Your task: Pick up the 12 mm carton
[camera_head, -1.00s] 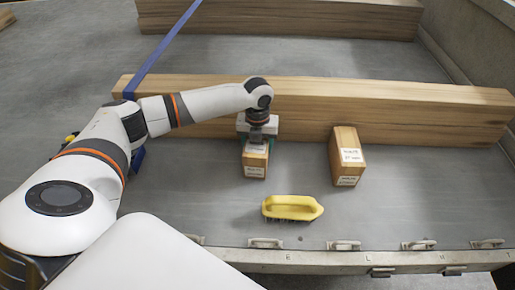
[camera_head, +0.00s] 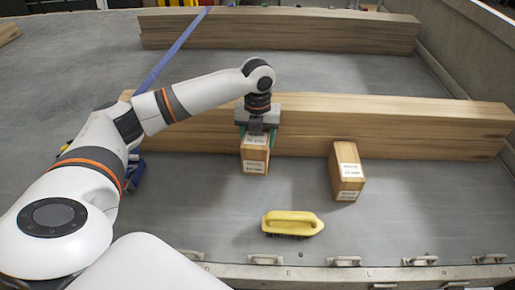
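Two wooden cartons with white labels are in the head view; the label print is too small to read surely. My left gripper (camera_head: 258,132) comes from above, with its fingers on both sides of the left carton (camera_head: 256,158). It is shut on this carton and holds it upright, seemingly a little above the grey bed, close in front of the long timber beam. The other carton (camera_head: 347,173) stands on the bed to the right, apart from the gripper. My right gripper is not in view.
A long timber beam (camera_head: 400,125) lies behind the cartons, with more timber (camera_head: 290,30) farther back. A yellow-handled brush (camera_head: 292,223) lies in front. A blue strap (camera_head: 170,55) crosses the timber at left. The front edge has metal latches (camera_head: 344,261). Bare bed shows between the cartons.

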